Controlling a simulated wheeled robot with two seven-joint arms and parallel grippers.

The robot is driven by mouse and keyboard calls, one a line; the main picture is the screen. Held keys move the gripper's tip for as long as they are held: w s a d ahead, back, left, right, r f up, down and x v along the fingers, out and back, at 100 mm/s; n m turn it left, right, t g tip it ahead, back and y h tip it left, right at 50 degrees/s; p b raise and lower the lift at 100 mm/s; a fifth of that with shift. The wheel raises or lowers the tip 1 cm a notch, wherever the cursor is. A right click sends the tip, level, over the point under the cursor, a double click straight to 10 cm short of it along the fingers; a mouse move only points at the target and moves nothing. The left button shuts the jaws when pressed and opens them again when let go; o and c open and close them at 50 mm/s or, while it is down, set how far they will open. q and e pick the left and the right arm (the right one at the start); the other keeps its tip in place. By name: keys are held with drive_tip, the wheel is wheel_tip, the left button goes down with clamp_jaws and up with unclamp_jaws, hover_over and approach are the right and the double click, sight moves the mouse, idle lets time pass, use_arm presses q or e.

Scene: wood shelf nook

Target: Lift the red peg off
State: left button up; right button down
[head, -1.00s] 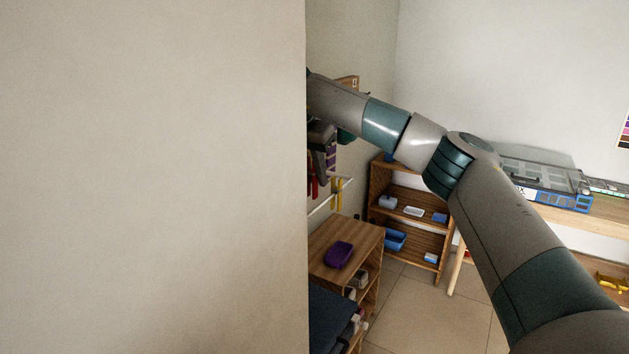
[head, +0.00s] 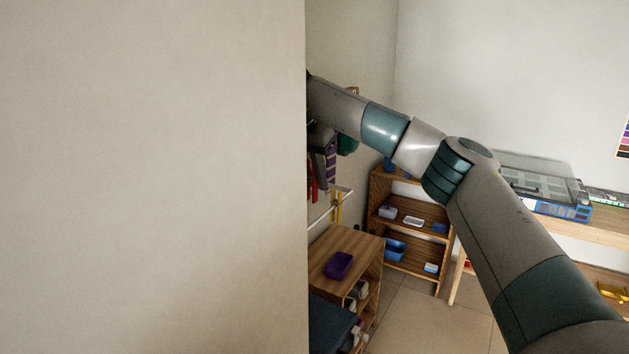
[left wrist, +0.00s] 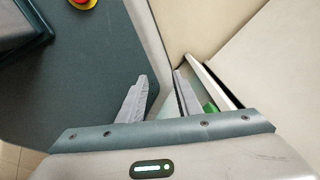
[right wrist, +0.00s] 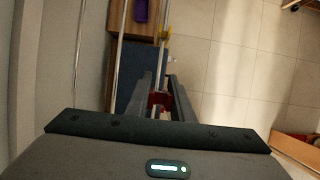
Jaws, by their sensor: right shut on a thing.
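A red thing, which looks like the red peg (right wrist: 158,98), sits between the fingers of my right gripper (right wrist: 162,88) in the right wrist view. The right gripper is shut on it. In the head view the right gripper (head: 320,142) is partly hidden behind the near wall's edge, above a pale rail (head: 325,208). Red shows just below it (head: 313,185). Whether the peg still touches the rail cannot be told. My left gripper (left wrist: 162,76) is open and empty, close beside my dark base and a pale panel.
A large pale wall (head: 150,180) blocks the left of the head view. A low wooden cabinet (head: 352,247) with a purple tray (head: 339,265) stands below the rail. A wooden shelf (head: 408,254) with blue bins is behind. A yellow thing (right wrist: 165,34) is near the rail.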

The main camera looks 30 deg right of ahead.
drive_tip(key=shift+r+p, duration=0.7)
drive_tip(key=shift+r, duration=1)
drive_tip(key=shift+s+d+b, duration=0.5)
drive_tip(key=shift+s+b, duration=0.35)
